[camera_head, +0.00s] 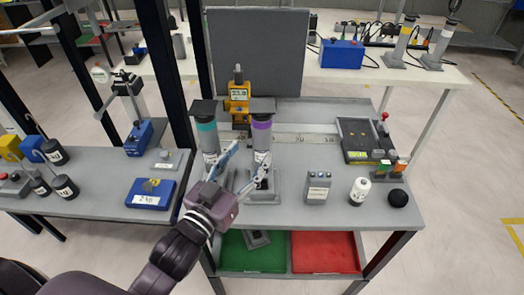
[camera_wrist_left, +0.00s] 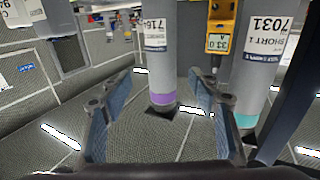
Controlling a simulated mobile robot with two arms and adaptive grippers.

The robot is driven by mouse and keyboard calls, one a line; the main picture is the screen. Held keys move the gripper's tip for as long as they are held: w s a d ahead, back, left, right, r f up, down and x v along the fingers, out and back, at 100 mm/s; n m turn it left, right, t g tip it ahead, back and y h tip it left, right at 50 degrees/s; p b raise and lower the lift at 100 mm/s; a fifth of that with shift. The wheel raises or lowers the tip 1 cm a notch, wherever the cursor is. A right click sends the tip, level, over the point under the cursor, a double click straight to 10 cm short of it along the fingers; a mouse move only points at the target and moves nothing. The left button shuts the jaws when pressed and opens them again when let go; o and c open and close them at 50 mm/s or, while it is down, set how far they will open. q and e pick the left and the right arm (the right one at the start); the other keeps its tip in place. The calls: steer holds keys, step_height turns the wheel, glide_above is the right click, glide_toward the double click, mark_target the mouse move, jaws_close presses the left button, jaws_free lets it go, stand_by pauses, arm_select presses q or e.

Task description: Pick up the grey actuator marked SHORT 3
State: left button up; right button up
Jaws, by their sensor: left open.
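A grey actuator with a purple band (camera_head: 262,144) stands upright in a holder on the grey table. In the left wrist view the purple-banded actuator (camera_wrist_left: 158,60) shows part of a label with "716"; no SHORT number is readable on it. A second grey actuator with a teal band (camera_head: 207,138) stands to its left; in the left wrist view the teal-banded actuator (camera_wrist_left: 255,65) is marked SHORT 1, 7031. My left gripper (camera_head: 248,160) is open and empty, in front of the purple-banded actuator, which appears between its fingers in the wrist view. My right gripper is not seen.
A yellow gauge device (camera_head: 239,98) stands behind the actuators. A grey button box (camera_head: 318,187), a white bottle (camera_head: 360,190) and a black ball (camera_head: 398,198) stand to the right. Green (camera_head: 252,252) and red (camera_head: 325,252) trays lie below. A dark upright post stands left of the actuators.

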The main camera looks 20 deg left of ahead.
mark_target(258, 145)
arm_select(q)
steer(key=shift+w+a+r, duration=0.1)
steer(key=shift+a, duration=0.05)
steer(key=shift+w, duration=0.25)
steer(key=w, duration=0.2)
steer(key=w+d+f+p, duration=0.1)
steer(key=w, duration=0.4)
steer(key=shift+w+d+f, duration=0.15)
steer(key=shift+f, duration=0.05)
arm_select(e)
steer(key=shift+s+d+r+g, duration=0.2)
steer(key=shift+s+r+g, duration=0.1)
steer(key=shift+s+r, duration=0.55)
arm_select(q)
jaws_close()
steer(key=shift+r, duration=0.15)
